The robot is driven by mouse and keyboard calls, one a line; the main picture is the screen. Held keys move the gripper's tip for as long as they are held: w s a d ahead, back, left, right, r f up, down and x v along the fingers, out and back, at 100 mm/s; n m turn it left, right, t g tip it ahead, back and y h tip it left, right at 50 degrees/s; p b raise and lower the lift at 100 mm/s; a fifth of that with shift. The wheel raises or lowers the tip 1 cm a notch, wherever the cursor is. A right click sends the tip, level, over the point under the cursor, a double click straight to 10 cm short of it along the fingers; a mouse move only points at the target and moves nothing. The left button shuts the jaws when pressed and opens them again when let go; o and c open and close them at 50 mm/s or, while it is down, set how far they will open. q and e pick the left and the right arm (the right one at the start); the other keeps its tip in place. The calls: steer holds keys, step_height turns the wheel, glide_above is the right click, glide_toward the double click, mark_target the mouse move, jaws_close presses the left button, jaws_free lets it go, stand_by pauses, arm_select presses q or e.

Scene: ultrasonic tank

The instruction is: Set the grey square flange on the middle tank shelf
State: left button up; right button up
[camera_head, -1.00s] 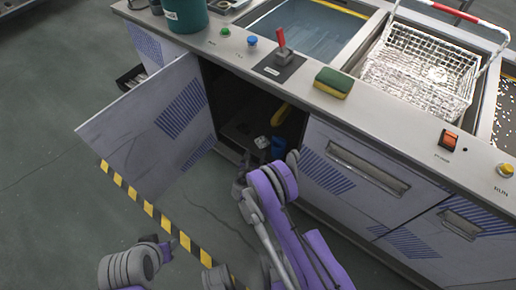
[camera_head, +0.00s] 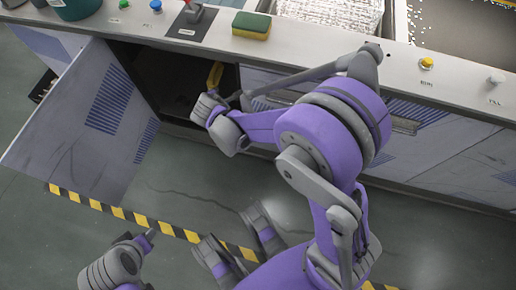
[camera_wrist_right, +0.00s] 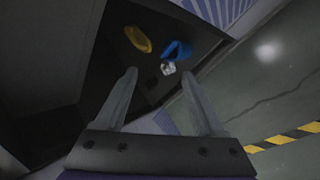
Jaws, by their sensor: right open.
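A small light-grey piece (camera_wrist_right: 168,68), possibly the grey square flange, lies beside a blue item in the open cabinet (camera_head: 160,75) in the right wrist view. Its shape is too small to tell for sure. My right gripper (camera_wrist_right: 159,78) is open and empty, its fingers pointing into the cabinet with the grey piece beyond the tips. In the head view my right arm covers much of the opening and hides the grey piece. My left gripper (camera_head: 147,240) is low at the lower left, away from the cabinet; its jaws are unclear. I cannot make out the middle tank shelf.
A blue item (camera_wrist_right: 178,50) and a yellow item (camera_wrist_right: 138,39) lie in the cabinet. The open door (camera_head: 85,120) stands left of the opening. A sponge (camera_head: 251,25), a red lever and buttons are on the counter. Striped tape (camera_head: 150,222) crosses the floor.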

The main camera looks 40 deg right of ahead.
steer(key=s+a+r+m+g+y, duration=0.1)
steer(key=s+r+m+y, duration=0.1)
steer(key=s+m, duration=0.5)
steer(key=s+a+r+m+g+y, duration=0.1)
steer(key=s+m, duration=0.6)
steer(key=s, duration=1.2)
step_height(320, 180, up, 3)
steer(key=shift+s+a+f+y, duration=0.1)
steer(key=shift+s+a+y, duration=0.1)
steer(key=shift+a+y, duration=0.5)
